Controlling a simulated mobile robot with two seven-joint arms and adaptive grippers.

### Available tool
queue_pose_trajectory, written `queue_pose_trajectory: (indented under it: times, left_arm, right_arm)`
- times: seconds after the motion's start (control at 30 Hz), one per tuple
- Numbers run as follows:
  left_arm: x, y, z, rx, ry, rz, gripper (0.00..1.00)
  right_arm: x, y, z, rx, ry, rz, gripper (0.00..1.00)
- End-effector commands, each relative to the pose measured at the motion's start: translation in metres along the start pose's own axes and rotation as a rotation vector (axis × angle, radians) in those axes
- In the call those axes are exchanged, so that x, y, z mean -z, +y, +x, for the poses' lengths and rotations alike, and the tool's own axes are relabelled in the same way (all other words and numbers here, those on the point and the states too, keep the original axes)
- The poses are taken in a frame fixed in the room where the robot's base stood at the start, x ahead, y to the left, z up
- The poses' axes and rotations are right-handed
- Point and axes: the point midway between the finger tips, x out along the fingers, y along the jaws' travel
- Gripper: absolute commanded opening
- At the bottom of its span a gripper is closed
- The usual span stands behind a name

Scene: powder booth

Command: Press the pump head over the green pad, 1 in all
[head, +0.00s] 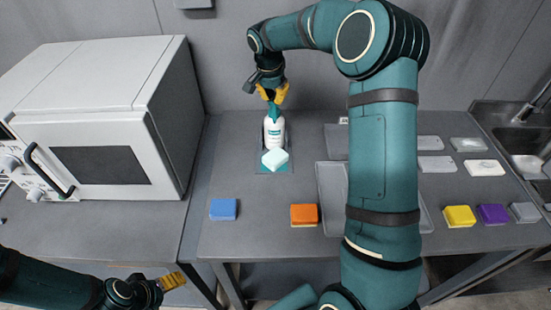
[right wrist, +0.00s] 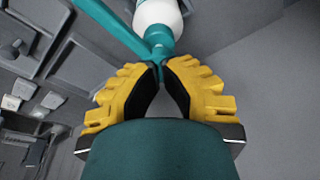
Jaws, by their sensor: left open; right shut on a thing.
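A green pad (head: 275,158) with a pale top lies just in front of the bottle. My right gripper (head: 272,97) is above the bottle, its yellow fingers shut on the pump head, which also shows between the fingertips (right wrist: 160,62) in the right wrist view. The fingers partly hide the pump head. My left gripper (head: 174,281) is open and empty, low at the front left, off the bench.
A white oven-like box (head: 100,115) stands at the left. Blue (head: 223,209) and orange (head: 304,215) sponges lie in front; yellow (head: 459,216), purple (head: 491,214) and grey (head: 524,212) ones lie right. Grey trays lie behind my right arm. A sink (head: 525,143) is at the far right.

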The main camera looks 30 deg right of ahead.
Motion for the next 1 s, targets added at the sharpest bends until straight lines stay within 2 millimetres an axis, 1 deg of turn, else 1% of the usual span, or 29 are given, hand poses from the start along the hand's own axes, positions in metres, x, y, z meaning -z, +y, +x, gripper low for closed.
queue_pose_trajectory:
  times: [0.7, 0.83, 1.0]
  left_arm:
    - [0.004, 0.010, -0.025, 0.000, 0.000, 0.000, 0.76]
    - [0.004, 0.011, -0.028, 0.000, 0.000, 0.000, 0.76]
    - [0.004, 0.010, -0.027, 0.000, 0.000, 0.000, 0.76]
  right_arm:
    - [0.008, 0.000, -0.040, 0.000, 0.000, 0.000, 0.00]
    - [0.009, 0.000, -0.044, 0.000, 0.000, 0.000, 0.00]
    - [0.009, 0.000, -0.044, 0.000, 0.000, 0.000, 0.00]
